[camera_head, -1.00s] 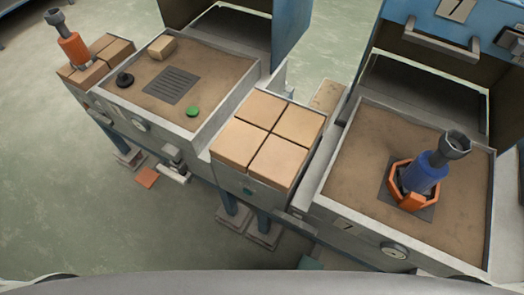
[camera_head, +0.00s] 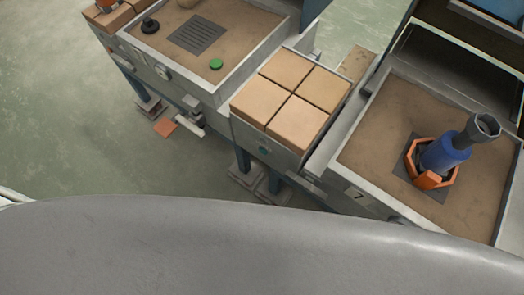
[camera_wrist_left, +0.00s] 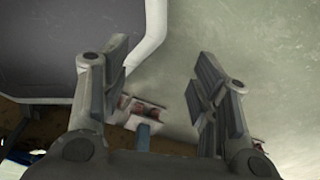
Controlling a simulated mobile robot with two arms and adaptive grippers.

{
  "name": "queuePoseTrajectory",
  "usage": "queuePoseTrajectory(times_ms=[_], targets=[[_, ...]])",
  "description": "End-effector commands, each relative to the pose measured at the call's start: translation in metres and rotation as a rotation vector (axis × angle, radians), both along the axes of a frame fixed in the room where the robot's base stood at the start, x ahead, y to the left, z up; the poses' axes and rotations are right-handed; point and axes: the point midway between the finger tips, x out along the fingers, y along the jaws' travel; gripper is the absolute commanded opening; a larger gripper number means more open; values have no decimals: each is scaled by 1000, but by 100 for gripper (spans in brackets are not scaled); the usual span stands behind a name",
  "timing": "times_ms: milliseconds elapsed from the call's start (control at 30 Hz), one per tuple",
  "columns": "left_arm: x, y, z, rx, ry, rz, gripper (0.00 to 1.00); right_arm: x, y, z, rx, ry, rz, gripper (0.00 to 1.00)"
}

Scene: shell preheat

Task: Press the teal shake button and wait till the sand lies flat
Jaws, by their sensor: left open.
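A small round teal button (camera_head: 263,150) is on the grey front face below the tan blocks in the head view. A sand bed (camera_head: 375,125) fills the tray on the right, marked 7. A blue tool with a grey cup-shaped top (camera_head: 445,152) stands tilted in an orange ring (camera_head: 432,182) on that sand. Another sand bed (camera_head: 235,32) lies in the left tray, with a dark grate and a green knob (camera_head: 216,64). My left gripper (camera_wrist_left: 162,75) is open and empty in the left wrist view, above the floor. Neither gripper shows in the head view.
Several tan blocks (camera_head: 290,95) fill the box between the trays. Blue legs with footplates (camera_head: 247,173) stand below, and an orange floor plate (camera_head: 165,127) lies to their left. Green floor (camera_head: 60,110) is open at the left.

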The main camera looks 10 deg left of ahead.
Motion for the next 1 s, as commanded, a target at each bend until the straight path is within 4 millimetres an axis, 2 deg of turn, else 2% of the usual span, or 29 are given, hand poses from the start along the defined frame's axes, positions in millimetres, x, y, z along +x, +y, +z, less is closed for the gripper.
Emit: queuePoseTrajectory(times_ms=[33, 400, 1000], targets=[[1, 0, 0, 1, -1, 0, 45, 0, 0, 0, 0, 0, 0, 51], [2, 1, 0, 1, -2, 0, 0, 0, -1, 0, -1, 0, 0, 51], [2, 1, 0, 2, -2, -1, 0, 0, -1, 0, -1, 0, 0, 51]])
